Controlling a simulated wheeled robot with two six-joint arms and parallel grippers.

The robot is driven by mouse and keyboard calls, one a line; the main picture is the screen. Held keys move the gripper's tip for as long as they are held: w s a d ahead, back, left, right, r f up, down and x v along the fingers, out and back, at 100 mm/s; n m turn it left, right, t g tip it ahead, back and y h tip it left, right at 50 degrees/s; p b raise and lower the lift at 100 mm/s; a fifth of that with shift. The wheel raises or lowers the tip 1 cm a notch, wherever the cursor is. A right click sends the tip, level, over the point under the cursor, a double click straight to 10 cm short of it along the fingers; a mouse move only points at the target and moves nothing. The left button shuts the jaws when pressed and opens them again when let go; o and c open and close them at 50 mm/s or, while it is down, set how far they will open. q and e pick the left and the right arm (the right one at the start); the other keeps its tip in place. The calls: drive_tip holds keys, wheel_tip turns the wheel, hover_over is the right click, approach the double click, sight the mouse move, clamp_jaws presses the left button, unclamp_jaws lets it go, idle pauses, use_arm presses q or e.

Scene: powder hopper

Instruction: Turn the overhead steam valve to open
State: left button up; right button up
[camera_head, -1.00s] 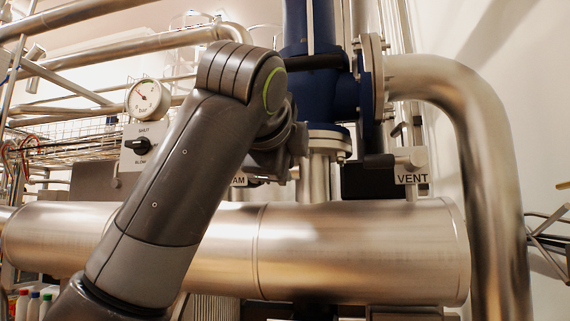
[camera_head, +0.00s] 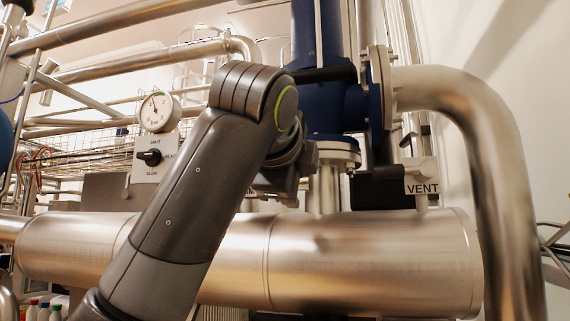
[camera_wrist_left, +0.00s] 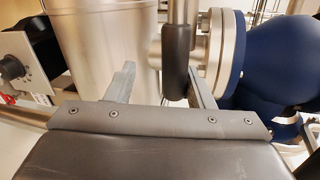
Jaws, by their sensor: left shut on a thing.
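In the left wrist view a black grip on a metal rod (camera_wrist_left: 178,62) stands between the fingers of my left gripper (camera_wrist_left: 162,72), which is shut on it. In the head view my left arm reaches up from the lower left. Its upper end covers the fingers and the gripped part, beside the pipe below the blue valve body (camera_head: 325,105). The blue body also shows at the right of the wrist view (camera_wrist_left: 275,55), beside a pale flange. No steam label can be read now. My right gripper is not in view.
A VENT label (camera_head: 422,189) and a black block (camera_head: 378,188) are to the right. A gauge (camera_head: 159,112) and a selector box (camera_head: 152,158) are at left. A thick bent pipe (camera_head: 490,150) closes the right side.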

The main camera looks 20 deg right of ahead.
use_arm(q)
drive_tip(key=shift+s+a+f, duration=0.1)
drive_tip(key=shift+s+f, duration=0.05)
drive_tip(key=shift+s, duration=0.1)
drive_tip(key=b+v, duration=0.6)
drive_tip(key=v, duration=1.1)
drive_tip(key=shift+r, duration=0.25)
drive_tip(key=shift+w, duration=0.1)
